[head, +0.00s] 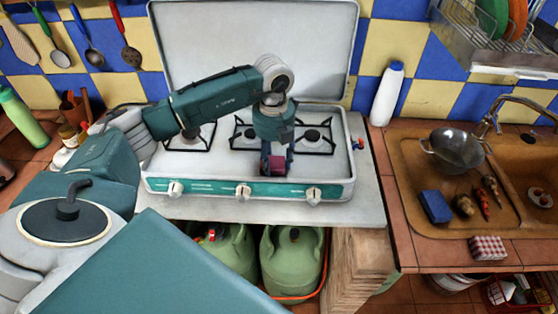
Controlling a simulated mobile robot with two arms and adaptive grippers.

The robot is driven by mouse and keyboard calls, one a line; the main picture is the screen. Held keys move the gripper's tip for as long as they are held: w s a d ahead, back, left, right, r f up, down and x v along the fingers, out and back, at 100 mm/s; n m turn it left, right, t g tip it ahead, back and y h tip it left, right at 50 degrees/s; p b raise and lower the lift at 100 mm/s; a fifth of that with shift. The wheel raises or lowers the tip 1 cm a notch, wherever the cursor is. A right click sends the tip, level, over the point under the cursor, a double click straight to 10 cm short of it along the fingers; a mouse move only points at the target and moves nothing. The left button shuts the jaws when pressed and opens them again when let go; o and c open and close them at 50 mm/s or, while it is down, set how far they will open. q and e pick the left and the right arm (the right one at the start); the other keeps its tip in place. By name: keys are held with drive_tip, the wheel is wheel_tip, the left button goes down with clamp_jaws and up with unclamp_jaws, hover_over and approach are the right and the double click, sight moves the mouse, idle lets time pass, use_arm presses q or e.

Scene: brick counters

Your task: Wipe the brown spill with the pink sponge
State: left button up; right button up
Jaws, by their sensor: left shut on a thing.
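My left gripper (276,165) reaches in from the left and points down over the front middle of the white gas stove (205,186). It is shut on a small pink sponge (272,163), of which only part shows between the dark fingers. The sponge is low over the stove top, behind the middle knob. I cannot tell whether it touches the surface. I see no brown spill; the gripper and arm cover part of the stove top. My right gripper is not in view.
The open stove lid (255,50) stands upright behind the burners. A white bottle (387,95) stands right of the stove. Further right are a sink (410,165), a metal colander (454,152) and a blue sponge (435,206). Green gas cylinders (292,258) stand below.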

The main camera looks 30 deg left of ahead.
sight(292, 169)
use_arm(q)
drive_tip(key=shift+s+a, duration=0.35)
drive_tip(key=shift+a, duration=0.15)
drive_tip(key=shift+d, duration=0.1)
drive_tip(key=shift+w+d, duration=0.55)
drive_tip(key=shift+d, duration=0.25)
drive_tip(key=shift+w+d, duration=0.55)
drive_tip(key=shift+d, duration=0.3)
drive_tip(key=shift+w+d, duration=0.55)
drive_tip(key=shift+d, duration=0.25)
drive_tip(key=shift+s+a, duration=0.1)
drive_tip(key=shift+a, duration=0.05)
drive_tip(key=shift+s+a+b, duration=0.35)
drive_tip(key=shift+s+a, duration=0.4)
drive_tip(key=shift+a, duration=0.35)
